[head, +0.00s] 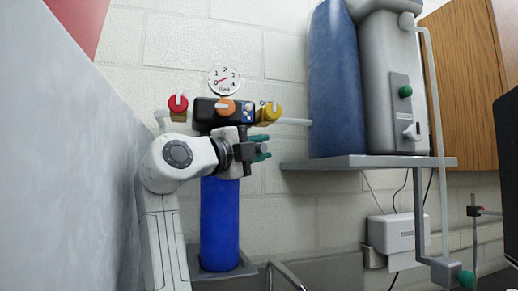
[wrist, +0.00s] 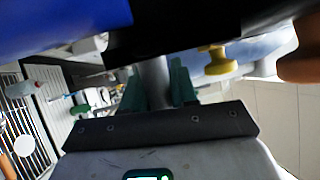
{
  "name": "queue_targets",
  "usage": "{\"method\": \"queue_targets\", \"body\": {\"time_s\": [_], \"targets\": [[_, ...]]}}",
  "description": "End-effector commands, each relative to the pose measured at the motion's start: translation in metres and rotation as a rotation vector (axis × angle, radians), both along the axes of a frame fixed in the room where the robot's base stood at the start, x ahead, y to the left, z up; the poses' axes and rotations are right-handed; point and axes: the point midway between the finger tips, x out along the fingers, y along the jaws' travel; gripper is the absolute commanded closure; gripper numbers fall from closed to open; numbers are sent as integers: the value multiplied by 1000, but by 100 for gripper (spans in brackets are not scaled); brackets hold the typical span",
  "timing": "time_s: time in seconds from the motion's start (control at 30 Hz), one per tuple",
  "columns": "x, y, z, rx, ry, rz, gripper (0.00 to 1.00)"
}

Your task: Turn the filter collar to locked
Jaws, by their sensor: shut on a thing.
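The filter has a tall blue housing (head: 219,225) under a black head (head: 204,113). In the wrist view the blue housing (wrist: 60,22) and a black part (wrist: 170,28) fill the top. A grey bar (wrist: 155,82) sticks out from the black part towards my gripper; it appears to be the collar's handle. My gripper (head: 261,147) is in front of the joint between head and housing and hides most of the collar. In the wrist view its green fingers (wrist: 158,88) stand on both sides of the bar, shut on it. No lock mark is readable.
A red knob (head: 178,102), an orange knob (head: 225,107) and a yellow knob (head: 270,112) surround the head, with a gauge (head: 224,80) above. A grey shelf (head: 370,162) with a blue tank (head: 334,80) is at right. A grey panel (head: 80,170) stands close at left.

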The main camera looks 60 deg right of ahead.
Motion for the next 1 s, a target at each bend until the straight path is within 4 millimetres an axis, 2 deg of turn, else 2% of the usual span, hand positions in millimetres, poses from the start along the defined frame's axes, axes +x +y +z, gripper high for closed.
{"method": "queue_targets", "body": {"time_s": [0.03,0.23,0.73,1.0], "targets": [[1,-1,-2,6,2,0,71],[0,-1,-1,3,1,1,52],[-1,-3,0,0,0,21,52],[-1,-21,1,-2,-2,197,52]]}}
